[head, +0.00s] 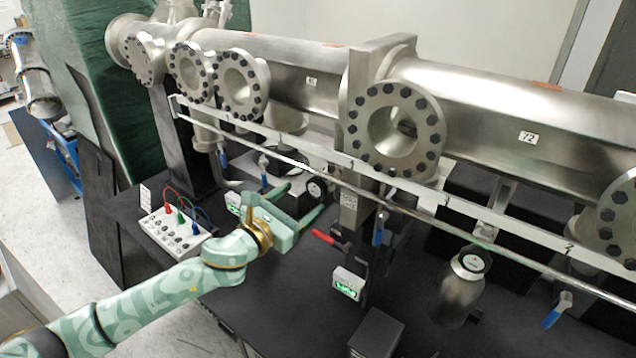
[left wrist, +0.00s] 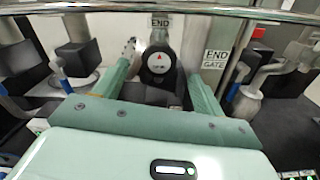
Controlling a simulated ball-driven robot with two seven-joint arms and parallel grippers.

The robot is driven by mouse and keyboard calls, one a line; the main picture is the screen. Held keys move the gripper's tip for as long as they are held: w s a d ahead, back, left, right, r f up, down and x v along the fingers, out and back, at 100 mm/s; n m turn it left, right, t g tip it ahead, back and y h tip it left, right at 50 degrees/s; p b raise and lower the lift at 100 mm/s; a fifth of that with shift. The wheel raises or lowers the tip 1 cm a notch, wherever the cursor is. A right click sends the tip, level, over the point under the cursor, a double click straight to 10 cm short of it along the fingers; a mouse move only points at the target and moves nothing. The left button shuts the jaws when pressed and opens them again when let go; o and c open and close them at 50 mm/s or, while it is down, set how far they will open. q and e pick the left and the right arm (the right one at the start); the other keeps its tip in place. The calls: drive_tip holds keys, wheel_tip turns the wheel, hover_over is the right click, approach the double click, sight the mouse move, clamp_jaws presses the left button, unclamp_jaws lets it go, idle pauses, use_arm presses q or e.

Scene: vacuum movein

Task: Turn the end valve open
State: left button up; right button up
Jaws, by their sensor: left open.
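My right gripper is in neither view.
A shiny rail (head: 400,207) runs across above the work area. A box with coloured cables (head: 176,228) stands left of my arm. A red handle (head: 323,236) and a small green display (head: 347,284) lie to the right. An END GATE label (left wrist: 214,58) is beside the knob.

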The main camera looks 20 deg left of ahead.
sight(315, 189)
use_arm(q)
drive_tip(key=x, duration=0.7)
drive_tip(key=shift+f, duration=0.1)
drive_tip(key=c, duration=1)
